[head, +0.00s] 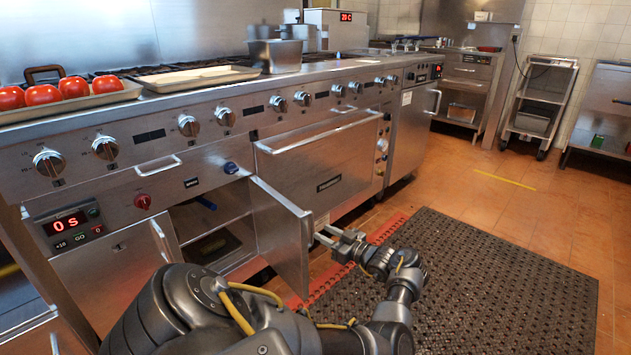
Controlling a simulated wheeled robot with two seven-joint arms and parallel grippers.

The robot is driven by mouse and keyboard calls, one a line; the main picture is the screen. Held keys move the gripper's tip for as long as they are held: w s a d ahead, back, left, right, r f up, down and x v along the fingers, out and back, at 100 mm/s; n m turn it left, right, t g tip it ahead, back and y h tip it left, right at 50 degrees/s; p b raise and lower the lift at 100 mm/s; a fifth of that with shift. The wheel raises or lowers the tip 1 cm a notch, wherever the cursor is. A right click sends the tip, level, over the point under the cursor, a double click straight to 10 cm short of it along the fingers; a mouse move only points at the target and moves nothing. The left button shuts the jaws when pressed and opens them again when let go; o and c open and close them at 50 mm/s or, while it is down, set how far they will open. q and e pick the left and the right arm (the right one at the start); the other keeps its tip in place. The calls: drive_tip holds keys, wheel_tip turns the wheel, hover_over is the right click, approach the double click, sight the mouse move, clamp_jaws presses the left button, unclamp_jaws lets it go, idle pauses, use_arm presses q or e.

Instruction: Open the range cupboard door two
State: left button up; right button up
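The range (330,182) has a low cupboard under its left part. Its right-hand door (282,238) stands swung well out, hinged on its right side, and the dark cupboard interior (215,222) shows. The left-hand door (115,272) has a vertical handle and looks closed or nearly so. My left gripper (325,237) is just right of the open door's free edge, on its outer side. Its two fingers are apart with a gap between them. I cannot tell if they touch the door. The open door's handle is not visible. My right gripper is not in view.
A perforated black mat (500,280) with a red edge covers the floor to the right. The oven door (325,165) with its long bar handle is beside the cupboard. A tray of tomatoes (128,92) sits on top. Tiled floor at the right is free.

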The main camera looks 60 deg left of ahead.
use_arm(q)
drive_tip(key=shift+v, duration=2.2)
